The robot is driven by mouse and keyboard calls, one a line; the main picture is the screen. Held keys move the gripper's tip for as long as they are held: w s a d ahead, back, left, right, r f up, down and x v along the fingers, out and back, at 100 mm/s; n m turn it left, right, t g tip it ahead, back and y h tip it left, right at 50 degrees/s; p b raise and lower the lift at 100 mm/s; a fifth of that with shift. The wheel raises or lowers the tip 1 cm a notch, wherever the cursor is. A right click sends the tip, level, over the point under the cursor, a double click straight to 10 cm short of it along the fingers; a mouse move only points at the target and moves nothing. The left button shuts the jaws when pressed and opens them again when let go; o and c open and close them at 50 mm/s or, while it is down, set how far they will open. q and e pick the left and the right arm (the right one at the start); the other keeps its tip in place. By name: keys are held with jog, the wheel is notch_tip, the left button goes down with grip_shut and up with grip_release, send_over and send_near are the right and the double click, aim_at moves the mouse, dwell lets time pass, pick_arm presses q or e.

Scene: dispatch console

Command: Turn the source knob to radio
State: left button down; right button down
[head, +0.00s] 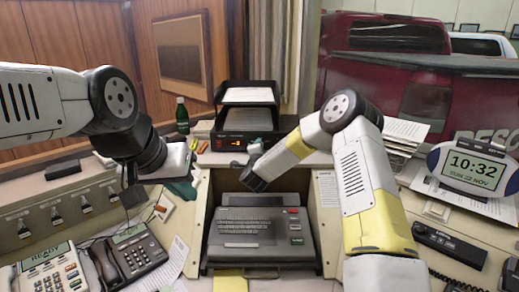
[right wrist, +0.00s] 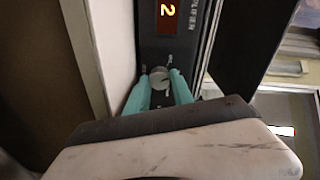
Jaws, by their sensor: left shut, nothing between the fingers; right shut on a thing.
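The source knob (right wrist: 158,76) is a small round grey knob on the dark front panel of the amplifier (head: 222,139). In the right wrist view my right gripper (right wrist: 160,84) has its two teal fingers on either side of the knob, shut on it. An orange display (right wrist: 168,14) beside the knob reads 2. The small lettering around the knob is too blurred to read. In the head view the right hand hides the knob. My left gripper (head: 186,190) is shut and empty above the left side of the desk.
Paper trays (head: 248,96) stand on the amplifier, with a green bottle (head: 182,115) to the left. A grey keyboard unit (head: 258,236) sits in the recess below. Desk phones (head: 135,252) are at left, a clock (head: 471,170) at right.

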jog(key=m, duration=0.4)
jog(key=shift+f+m, duration=0.1)
jog(key=shift+m, duration=0.2)
dwell(0.4)
jog(key=c, duration=1.4)
grip_release()
jog(key=shift+s, duration=0.1)
jog(key=s, duration=0.7)
jog(key=shift+s+r, duration=0.25)
jog(key=shift+s, duration=0.1)
